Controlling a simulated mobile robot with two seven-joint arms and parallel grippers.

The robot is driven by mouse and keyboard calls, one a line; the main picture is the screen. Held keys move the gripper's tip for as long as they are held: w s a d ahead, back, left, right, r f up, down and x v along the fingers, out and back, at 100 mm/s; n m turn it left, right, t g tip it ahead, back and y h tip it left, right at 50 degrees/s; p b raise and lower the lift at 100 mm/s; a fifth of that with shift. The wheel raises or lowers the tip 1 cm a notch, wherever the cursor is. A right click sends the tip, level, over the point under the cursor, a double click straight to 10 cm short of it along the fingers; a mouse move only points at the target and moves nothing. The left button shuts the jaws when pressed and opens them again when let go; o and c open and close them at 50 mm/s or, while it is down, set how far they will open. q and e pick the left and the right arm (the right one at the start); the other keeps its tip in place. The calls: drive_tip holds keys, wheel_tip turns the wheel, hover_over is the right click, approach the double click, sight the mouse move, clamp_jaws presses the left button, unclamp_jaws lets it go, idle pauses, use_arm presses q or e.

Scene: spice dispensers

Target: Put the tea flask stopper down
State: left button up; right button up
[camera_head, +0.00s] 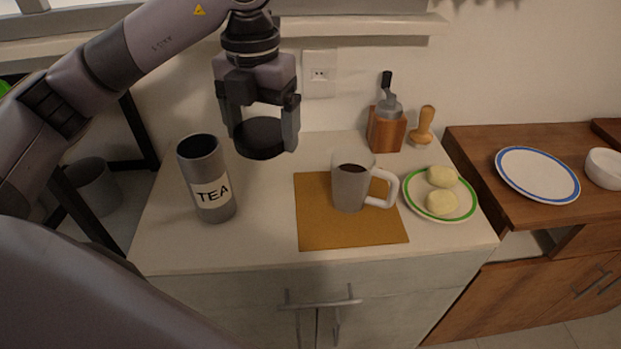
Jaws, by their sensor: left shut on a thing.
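In the head view, my left gripper (262,140) points down and is shut on the tea flask stopper (259,137), a dark, round, flat disc. The stopper looks held level above the counter, to the right of the tea flask; I cannot tell the exact gap below it. The tea flask (210,181) is a grey cylinder labelled TEA. It stands upright on the white counter (261,227) with its top open. My right gripper is not in view.
A grey mug (349,186) stands on a mustard mat (325,233). Right of it, a green-rimmed plate (466,206) holds two pale round pieces. A wooden block (385,132) with a grey-and-black tool and a wooden tamper-like tool (424,127) stand behind.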

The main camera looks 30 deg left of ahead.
use_arm(q)
drive_tip(key=b, duration=0.2)
approach(275, 229)
drive_tip(key=shift+a+f+p, duration=0.1)
drive_tip(key=shift+f+p, duration=0.25)
drive_tip(key=shift+f, duration=2.65)
drive_tip(key=shift+f, duration=0.1)
drive_tip(key=o, duration=0.6)
drive_tip(key=shift+o, duration=0.9)
wheel_tip(275, 229, up, 12)
drive_tip(key=shift+r+b, duration=0.2)
drive_tip(key=shift+b, duration=0.1)
